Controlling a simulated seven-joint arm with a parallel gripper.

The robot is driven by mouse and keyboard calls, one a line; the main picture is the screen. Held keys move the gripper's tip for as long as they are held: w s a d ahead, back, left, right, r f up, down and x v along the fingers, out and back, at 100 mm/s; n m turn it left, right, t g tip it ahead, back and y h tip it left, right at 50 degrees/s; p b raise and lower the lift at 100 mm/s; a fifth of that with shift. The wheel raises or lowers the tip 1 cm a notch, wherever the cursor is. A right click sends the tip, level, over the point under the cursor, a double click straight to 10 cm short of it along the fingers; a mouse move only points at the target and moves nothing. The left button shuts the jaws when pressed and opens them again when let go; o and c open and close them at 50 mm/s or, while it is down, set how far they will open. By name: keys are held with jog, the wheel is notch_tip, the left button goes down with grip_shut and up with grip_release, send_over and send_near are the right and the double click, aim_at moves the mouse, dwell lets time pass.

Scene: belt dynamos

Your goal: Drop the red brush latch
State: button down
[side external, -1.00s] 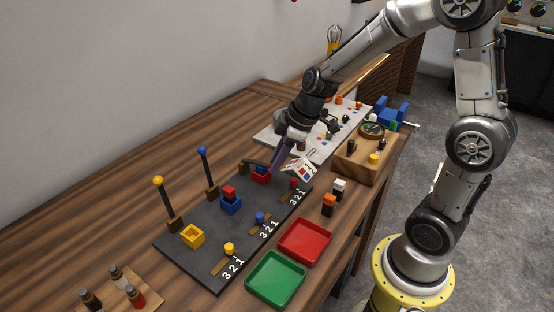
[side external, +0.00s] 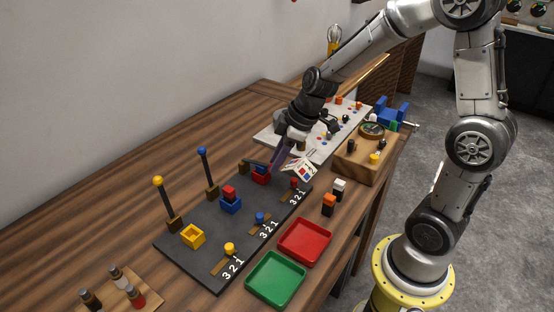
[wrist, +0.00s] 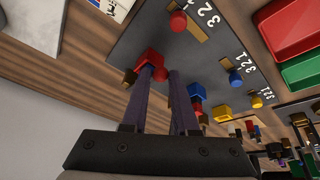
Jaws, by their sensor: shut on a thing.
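My gripper (side external: 272,167) reaches down to the far end of the dark board (side external: 185,255), at the red brush block (side external: 260,177). In the wrist view, a red ball knob (wrist: 160,74) sits between my fingertips (wrist: 163,78), close against the red block (wrist: 149,59). I take the knob to be the end of the red latch. My fingers are shut on it. The latch's brown foot (side external: 243,168) stands just left of the block. Its arm lies low toward the block, partly hidden by my fingers.
The blue-knobbed latch (side external: 207,175) and yellow-knobbed latch (side external: 165,200) stand upright. A blue block (side external: 231,207) with a red top and a yellow block (side external: 192,237) sit beside them. Red (side external: 305,240) and green (side external: 275,279) trays lie in front. A white-faced cube (side external: 300,170) is close to my gripper.

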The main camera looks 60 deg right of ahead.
jog(key=shift+a, duration=0.1)
jog(key=shift+w+r+g, duration=0.25)
jog(key=shift+r+g, duration=0.25)
jog(key=shift+g, duration=0.1)
jog(key=shift+w+r+g, duration=0.25)
jog(key=shift+r+g, duration=0.2)
jog(key=shift+g, duration=0.15)
jog(key=c, duration=0.7)
grip_release()
jog(key=v, duration=1.4)
jog(key=shift+w, duration=0.1)
